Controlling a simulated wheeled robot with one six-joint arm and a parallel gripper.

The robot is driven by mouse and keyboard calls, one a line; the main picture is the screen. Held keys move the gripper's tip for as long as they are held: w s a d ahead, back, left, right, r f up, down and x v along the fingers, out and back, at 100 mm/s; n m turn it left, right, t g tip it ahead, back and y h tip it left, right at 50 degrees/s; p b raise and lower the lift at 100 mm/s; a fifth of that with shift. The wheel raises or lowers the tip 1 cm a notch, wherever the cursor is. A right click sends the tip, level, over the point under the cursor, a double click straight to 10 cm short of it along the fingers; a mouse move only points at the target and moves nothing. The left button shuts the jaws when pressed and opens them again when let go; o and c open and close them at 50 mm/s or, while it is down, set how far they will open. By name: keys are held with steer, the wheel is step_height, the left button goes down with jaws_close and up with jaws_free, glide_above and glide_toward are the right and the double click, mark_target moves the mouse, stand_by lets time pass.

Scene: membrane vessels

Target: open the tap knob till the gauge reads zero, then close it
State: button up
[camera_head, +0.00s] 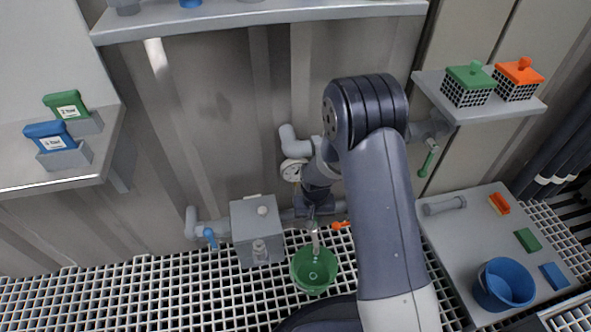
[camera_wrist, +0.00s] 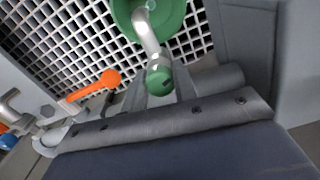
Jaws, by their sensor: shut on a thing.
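The tap is a bent metal spout with a green knob (camera_wrist: 158,74), seen in the wrist view. My gripper (camera_wrist: 160,90) is shut on this knob; its grey fingers partly hide the knob. In the head view my gripper (camera_head: 314,208) is at the pipe just above the spout (camera_head: 314,238), and the knob is hidden there. The gauge (camera_head: 292,170) is a round white dial on the wall pipe, left of my wrist, partly covered. Its needle is too small to read.
A green bucket (camera_head: 314,272) stands under the spout on the grating. An orange lever (camera_wrist: 110,79) is close to my gripper. A grey box (camera_head: 256,232) and a blue-handled valve (camera_head: 210,237) are to the left. A bench with a blue bucket (camera_head: 503,285) is to the right.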

steer(key=n, duration=0.3)
steer(key=shift+n, duration=0.4)
steer(key=n, duration=0.8)
steer(key=shift+n, duration=2.1)
stand_by(0.6)
steer(key=m, duration=1.6)
steer(key=shift+m, duration=2.7)
